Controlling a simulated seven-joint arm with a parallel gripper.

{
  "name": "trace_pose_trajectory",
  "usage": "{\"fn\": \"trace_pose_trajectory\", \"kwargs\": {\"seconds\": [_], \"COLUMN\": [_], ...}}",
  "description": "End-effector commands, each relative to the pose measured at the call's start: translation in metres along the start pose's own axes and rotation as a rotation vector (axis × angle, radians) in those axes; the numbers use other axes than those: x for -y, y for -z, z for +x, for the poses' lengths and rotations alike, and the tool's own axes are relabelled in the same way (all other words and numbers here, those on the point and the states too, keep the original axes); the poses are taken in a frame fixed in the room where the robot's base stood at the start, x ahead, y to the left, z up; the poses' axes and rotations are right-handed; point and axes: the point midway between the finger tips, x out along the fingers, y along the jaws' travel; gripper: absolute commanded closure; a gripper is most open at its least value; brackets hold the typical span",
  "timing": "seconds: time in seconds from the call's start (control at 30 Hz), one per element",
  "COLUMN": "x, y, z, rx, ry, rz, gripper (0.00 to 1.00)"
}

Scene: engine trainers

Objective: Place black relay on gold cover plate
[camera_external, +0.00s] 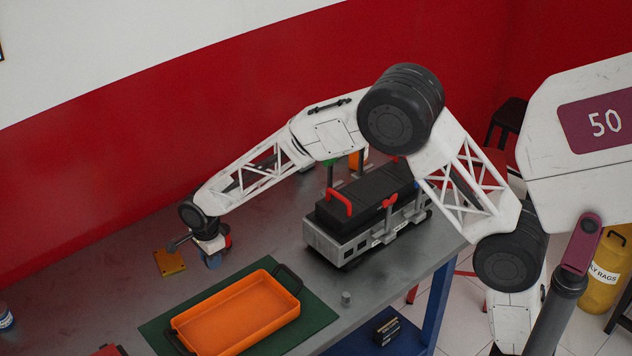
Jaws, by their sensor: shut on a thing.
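The gold cover plate (170,262) lies flat on the grey workbench, at left of centre. My gripper (207,255) is just to the right of the plate, low over the bench and pointing down. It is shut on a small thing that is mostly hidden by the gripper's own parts. A dark piece (180,243) sticks out to the left of the gripper, towards the plate; I cannot tell whether it is the black relay or part of the gripper. No other black relay shows clearly on the bench. Any contact with the plate is unclear.
An orange tray (240,314) with dark handles sits on a green mat (318,316) in front of the gripper. A grey and black engine trainer (372,212) with red handles stands to the right. A small metal cylinder (346,298) stands near the mat. The bench left of the plate is clear.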

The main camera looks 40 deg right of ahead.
Motion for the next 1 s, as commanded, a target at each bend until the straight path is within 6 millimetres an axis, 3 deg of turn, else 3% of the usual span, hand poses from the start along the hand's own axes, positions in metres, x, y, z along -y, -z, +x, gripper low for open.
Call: {"fn": "trace_pose_trajectory", "kwargs": {"seconds": [0.27, 1.0], "x": [0.021, 0.109], "y": [-0.009, -0.045], "z": [0.003, 0.011], "rx": [0.0, 0.0], "ry": [0.0, 0.001], "rz": [0.0, 0.0], "gripper": [0.94, 0.94]}}
